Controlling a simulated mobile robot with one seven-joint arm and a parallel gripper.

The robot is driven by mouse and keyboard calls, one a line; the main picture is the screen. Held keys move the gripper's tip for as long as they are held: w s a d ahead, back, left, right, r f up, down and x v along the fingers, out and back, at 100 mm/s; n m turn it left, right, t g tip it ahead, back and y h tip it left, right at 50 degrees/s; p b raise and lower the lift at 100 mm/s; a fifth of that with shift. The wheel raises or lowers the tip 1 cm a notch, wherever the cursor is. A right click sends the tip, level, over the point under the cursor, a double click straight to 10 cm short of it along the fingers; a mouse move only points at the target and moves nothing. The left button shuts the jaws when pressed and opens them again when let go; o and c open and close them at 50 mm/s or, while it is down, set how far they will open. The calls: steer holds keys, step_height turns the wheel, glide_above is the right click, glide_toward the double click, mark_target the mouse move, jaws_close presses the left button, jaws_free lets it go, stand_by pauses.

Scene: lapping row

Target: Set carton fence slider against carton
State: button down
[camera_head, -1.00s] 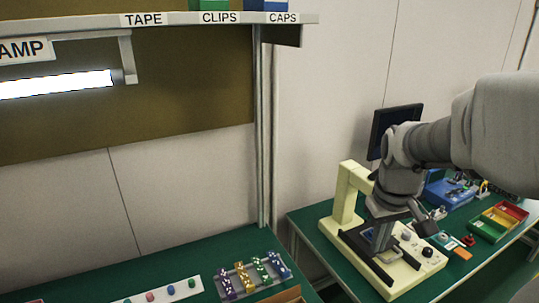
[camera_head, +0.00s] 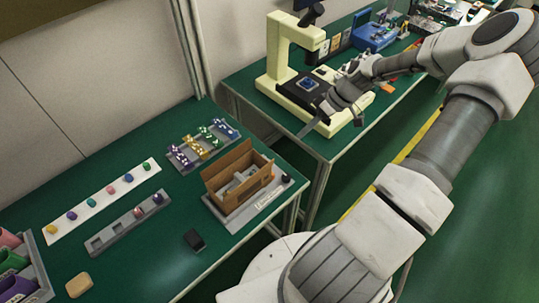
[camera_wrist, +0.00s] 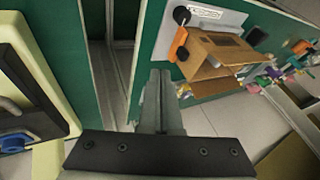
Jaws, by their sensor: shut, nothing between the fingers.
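An open brown carton (camera_head: 238,172) stands on a grey plate with a pale printed strip (camera_head: 262,205) at the near right corner of the left bench. A dark round knob (camera_head: 286,178) sits at the plate's right end. In the wrist view the carton (camera_wrist: 222,52) is at upper right, with an orange bar (camera_wrist: 178,45) close to its side and the black knob (camera_wrist: 181,15) beside the bar; I take bar and knob for the fence slider. Whether bar and carton touch is unclear. My gripper (camera_head: 312,128) is shut and empty (camera_wrist: 160,82), over the gap between benches, apart from the carton.
A cream machine (camera_head: 285,70) stands on the right bench, close to my gripper. Racks of coloured parts (camera_head: 202,145) lie behind the carton. A small black block (camera_head: 194,239) lies in front of it. The bench's front middle is mostly clear.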

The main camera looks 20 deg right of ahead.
steer(key=x, duration=1)
steer(key=shift+w+a+f, duration=0.15)
steer(key=shift+w+a, duration=0.05)
steer(key=shift+w, duration=0.25)
steer(key=a, duration=0.1)
steer(key=s+a, duration=0.1)
steer(key=a, duration=0.1)
steer(key=shift+s+t+p, duration=0.1)
steer(key=shift+t+p, duration=0.2)
steer(key=shift+p, duration=0.05)
steer(key=shift+s+a, duration=0.1)
steer(key=shift+a, duration=0.15)
steer(key=shift+a, duration=0.1)
steer(key=shift+s+a, duration=0.3)
steer(key=shift+a, duration=0.35)
steer(key=shift+w+d, duration=0.1)
